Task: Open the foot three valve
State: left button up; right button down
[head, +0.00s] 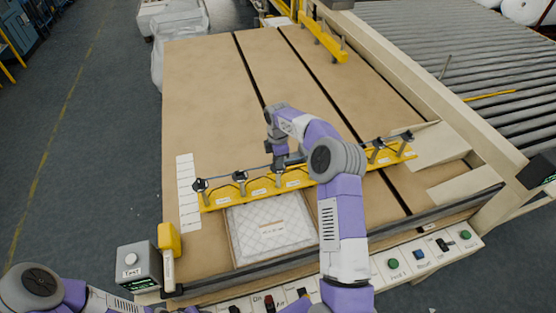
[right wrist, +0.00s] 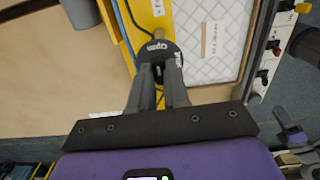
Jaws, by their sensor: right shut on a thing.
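A yellow bar (head: 262,193) with several dark valves and white labels lies across the brown table. From the left, one valve (head: 200,185) and a second valve (head: 239,177) show clearly. My right gripper (head: 279,164) points down at the third valve from the left. In the right wrist view its fingers (right wrist: 158,78) are shut on this round black valve (right wrist: 158,48), which has "Open" in white on its face. Its other marking is tilted and partly hidden by a finger. The label text on the bar is too small to read. My left gripper is out of view.
A white quilted pad (head: 270,228) lies in front of the bar. A control panel with buttons (head: 393,263) runs along the front edge, and a grey test box (head: 138,262) stands at front left. My right arm hides part of the bar.

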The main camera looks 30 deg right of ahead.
jog(key=c, duration=1.1)
grip_release()
notch_tip(320, 180, up, 8)
jog(key=shift+f+b, duration=0.15)
jog(key=shift+b, duration=0.3)
jog(key=shift+f, duration=0.1)
